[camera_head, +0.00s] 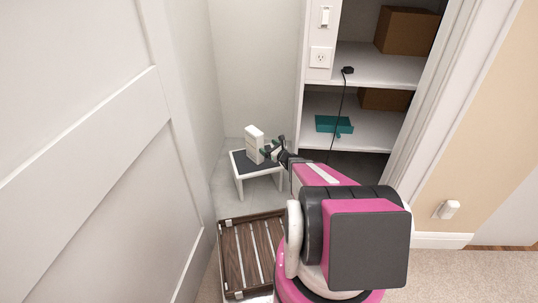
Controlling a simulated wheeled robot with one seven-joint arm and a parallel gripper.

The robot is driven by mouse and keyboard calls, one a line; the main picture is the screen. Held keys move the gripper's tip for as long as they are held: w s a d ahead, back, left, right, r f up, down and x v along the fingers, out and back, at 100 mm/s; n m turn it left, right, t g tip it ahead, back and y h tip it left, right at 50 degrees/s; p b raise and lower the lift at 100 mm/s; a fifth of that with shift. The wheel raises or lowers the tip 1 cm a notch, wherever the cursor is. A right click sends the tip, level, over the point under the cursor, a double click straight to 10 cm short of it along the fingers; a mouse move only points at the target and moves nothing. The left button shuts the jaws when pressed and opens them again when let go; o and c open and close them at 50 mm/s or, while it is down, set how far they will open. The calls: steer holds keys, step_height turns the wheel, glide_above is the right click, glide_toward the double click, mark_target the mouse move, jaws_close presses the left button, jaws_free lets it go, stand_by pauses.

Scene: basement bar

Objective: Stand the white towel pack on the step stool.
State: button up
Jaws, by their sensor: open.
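The white towel pack (253,142) stands upright on the dark top of the small white step stool (240,162), in the back corner of the closet floor. My gripper (269,149) is open at the right side of the pack, very close to it. Whether a finger touches the pack cannot be told at this size. My pink and black arm reaches in from the lower right and hides part of the floor to the right of the stool.
A dark slatted wooden rack (252,255) lies on the floor in front of the stool. White shelves (375,66) to the right hold brown boxes (406,30) and a teal item (334,125), with a black cable hanging down. A white door (80,150) bounds the left.

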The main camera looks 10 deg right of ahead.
steer(key=s+a+r+n+g, duration=0.4)
steer(key=s+a+n+g, duration=0.25)
steer(key=n, duration=0.25)
steer(key=s+a+r+n+g, duration=0.4)
steer(key=s+a+n+g, duration=0.15)
steer(key=s+n, duration=0.25)
steer(key=s+d+r+n+g+h, duration=0.1)
steer(key=s+d+r+n+h, duration=0.2)
steer(key=s+n+h, duration=0.1)
steer(key=s+d+r+n+g+h, duration=0.2)
steer(key=s+d+r+n+h, duration=0.1)
steer(key=s+n, duration=0.4)
steer(key=shift+s+r+n+h, duration=0.3)
steer(key=shift+s+r+h, duration=0.25)
steer(key=shift+s+h, duration=0.35)
